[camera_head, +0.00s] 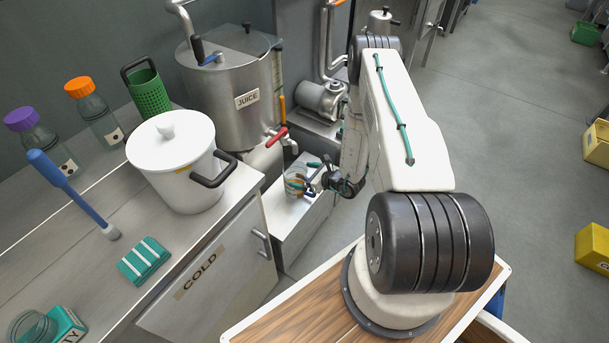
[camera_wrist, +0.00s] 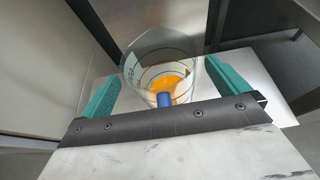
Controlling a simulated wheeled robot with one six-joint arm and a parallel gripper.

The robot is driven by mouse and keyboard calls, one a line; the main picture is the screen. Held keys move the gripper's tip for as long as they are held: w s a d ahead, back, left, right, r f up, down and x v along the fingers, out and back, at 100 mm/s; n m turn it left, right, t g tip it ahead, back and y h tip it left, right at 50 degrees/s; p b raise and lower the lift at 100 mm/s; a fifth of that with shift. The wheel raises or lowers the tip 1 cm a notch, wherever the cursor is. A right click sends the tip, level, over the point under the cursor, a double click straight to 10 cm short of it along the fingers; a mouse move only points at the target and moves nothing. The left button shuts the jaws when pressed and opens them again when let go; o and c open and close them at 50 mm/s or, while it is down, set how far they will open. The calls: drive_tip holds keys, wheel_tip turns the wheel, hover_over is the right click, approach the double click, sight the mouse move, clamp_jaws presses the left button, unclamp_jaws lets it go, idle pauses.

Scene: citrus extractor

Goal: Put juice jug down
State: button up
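The juice jug (camera_head: 293,184) is a clear vessel with orange juice low inside and dark lines on its wall. It is at the steel stand below the juice tank's tap. In the wrist view the jug (camera_wrist: 144,58) shows between my two teal fingers, its blue handle (camera_wrist: 164,98) toward my palm. My gripper (camera_head: 305,175) is at the jug. In the wrist view my gripper (camera_wrist: 163,72) has its fingers spread wide, one on each side of the jug. Their tips look close to its sides; I cannot tell whether they touch. The jug's base is hidden in the wrist view.
The steel stand (camera_head: 312,215) has some bare top around the jug. The juice tank (camera_head: 235,85) with its red-handled tap (camera_head: 277,136) stands behind. A white lidded pot (camera_head: 178,165) is on the left counter. A pump (camera_head: 322,98) is behind the stand.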

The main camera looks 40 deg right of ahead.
drive_tip(key=shift+r, duration=0.15)
drive_tip(key=v, duration=1.2)
drive_tip(key=w+a+r+n+g+y, duration=0.1)
drive_tip(key=w+a+r+n+y, duration=0.25)
drive_tip(key=r, duration=0.55)
drive_tip(key=w+a+r+n+g+y, duration=0.1)
drive_tip(key=w+a+r+n+y, duration=0.2)
drive_tip(key=r, duration=0.6)
drive_tip(key=s+a+r+n+g+y, duration=0.1)
drive_tip(key=s+a+r+n+g, duration=0.15)
drive_tip(key=a+r+n, duration=0.4)
drive_tip(key=s+a+r+n+g, duration=0.1)
drive_tip(key=a+r+n+g, duration=0.3)
drive_tip(key=r, duration=0.5)
drive_tip(key=s+a+r+n+g+h, duration=0.45)
drive_tip(key=s+a+r+n, duration=0.35)
drive_tip(key=s+r, duration=0.3)
drive_tip(key=s+d+r+n+h, duration=0.1)
drive_tip(key=s+r+n+h, duration=0.2)
drive_tip(key=s, duration=0.4)
drive_tip(key=s+d+r+n+t+h, duration=0.1)
drive_tip(key=s+d+r+n+h, duration=0.1)
drive_tip(key=s+r+n+h, duration=0.2)
drive_tip(key=shift+s+r+t+h, duration=0.15)
drive_tip(key=shift+s+t+h, duration=0.15)
drive_tip(key=shift+s, duration=1.4)
